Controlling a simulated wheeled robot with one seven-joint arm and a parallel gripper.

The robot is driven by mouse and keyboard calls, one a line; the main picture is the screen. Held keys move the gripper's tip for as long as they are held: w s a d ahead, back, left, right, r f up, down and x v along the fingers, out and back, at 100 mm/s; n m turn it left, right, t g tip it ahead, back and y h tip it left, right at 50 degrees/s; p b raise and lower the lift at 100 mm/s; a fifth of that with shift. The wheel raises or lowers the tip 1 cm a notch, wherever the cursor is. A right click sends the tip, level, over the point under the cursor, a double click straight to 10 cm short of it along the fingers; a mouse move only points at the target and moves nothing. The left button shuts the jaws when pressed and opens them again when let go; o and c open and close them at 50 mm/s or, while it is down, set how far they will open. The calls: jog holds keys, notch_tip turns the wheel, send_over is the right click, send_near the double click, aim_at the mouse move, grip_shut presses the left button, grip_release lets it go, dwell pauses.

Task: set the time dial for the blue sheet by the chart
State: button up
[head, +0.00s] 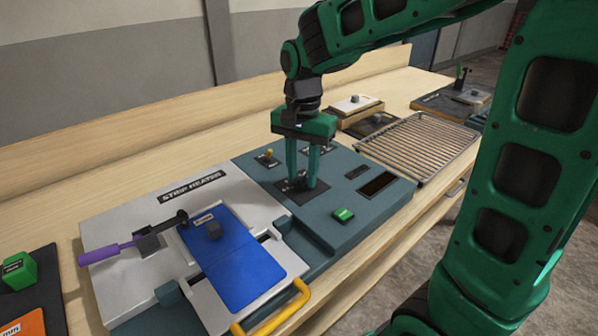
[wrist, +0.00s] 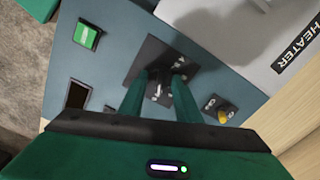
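No chart is readable.
The console carries a yellow toggle (head: 268,154), a green button (head: 343,215) and a dark display (head: 377,184). A purple-handled tool (head: 105,253) and a yellow handle (head: 285,312) are at the heater. A wire rack (head: 420,145) lies right of the console.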

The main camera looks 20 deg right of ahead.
jog(key=shift+n, duration=0.4)
jog(key=n, duration=0.3)
jog(key=shift+w+n, duration=0.1)
jog(key=shift+n, duration=0.2)
jog(key=n, duration=0.4)
jog(key=shift+n, duration=0.3)
jog(key=n, duration=0.8)
jog(key=shift+r+n, duration=0.1)
jog(key=shift+n, duration=0.2)
jog(key=o, duration=1.1)
jog(key=shift+c, duration=0.2)
